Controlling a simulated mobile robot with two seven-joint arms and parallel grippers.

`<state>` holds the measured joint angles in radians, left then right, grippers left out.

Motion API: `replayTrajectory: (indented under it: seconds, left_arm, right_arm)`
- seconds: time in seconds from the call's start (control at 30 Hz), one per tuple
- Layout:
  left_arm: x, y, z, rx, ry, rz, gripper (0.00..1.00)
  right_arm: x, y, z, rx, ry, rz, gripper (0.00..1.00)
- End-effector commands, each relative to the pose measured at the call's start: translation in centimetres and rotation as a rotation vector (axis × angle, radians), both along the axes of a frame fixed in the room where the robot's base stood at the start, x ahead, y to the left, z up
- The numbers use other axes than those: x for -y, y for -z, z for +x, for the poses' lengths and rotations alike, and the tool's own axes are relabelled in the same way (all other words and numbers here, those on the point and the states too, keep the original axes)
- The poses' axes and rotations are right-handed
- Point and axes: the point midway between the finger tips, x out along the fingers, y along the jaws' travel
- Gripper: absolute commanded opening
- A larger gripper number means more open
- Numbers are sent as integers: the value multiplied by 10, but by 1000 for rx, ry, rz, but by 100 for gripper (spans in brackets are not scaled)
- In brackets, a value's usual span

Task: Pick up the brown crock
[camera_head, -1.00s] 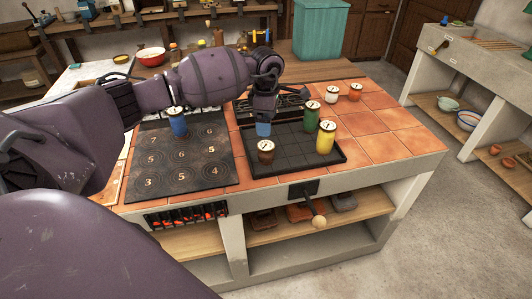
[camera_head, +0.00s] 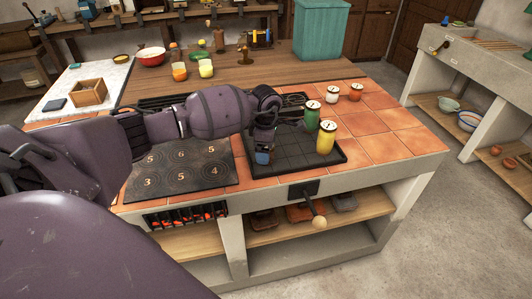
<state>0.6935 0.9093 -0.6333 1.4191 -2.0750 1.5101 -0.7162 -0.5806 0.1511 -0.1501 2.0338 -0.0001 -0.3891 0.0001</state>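The brown crock is not visible now. In the earlier frame it stood at the front-left of the black gridded tray (camera_head: 292,152), the spot my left gripper (camera_head: 262,158) now covers. A green crock (camera_head: 312,118) and a yellow crock (camera_head: 326,138) with pale lids stand on the tray's right side. My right gripper is not in view.
White (camera_head: 332,94) and orange-red (camera_head: 355,92) crocks stand on the tiles behind the tray. The numbered black hob (camera_head: 180,178) lies left, partly behind my arm, which also hides the blue crock. The tiles at right are clear. A front handle (camera_head: 314,208) sticks out.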

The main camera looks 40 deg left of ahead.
Motion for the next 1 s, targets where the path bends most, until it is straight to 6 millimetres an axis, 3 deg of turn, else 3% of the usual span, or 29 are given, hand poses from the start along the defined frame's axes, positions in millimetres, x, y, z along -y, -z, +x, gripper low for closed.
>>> replayTrajectory:
  seconds: [0.1,0.3,0.7,1.0]
  left_arm:
    - [1,10,0,-1,1,-2,87]
    - [0,9,0,-1,1,-1,87]
    - [0,9,0,-1,1,0,25]
    - [0,5,0,1,1,-1,25]
  right_arm:
    - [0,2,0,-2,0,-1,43]
    - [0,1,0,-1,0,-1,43]
    - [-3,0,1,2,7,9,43]
    - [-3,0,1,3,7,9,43]
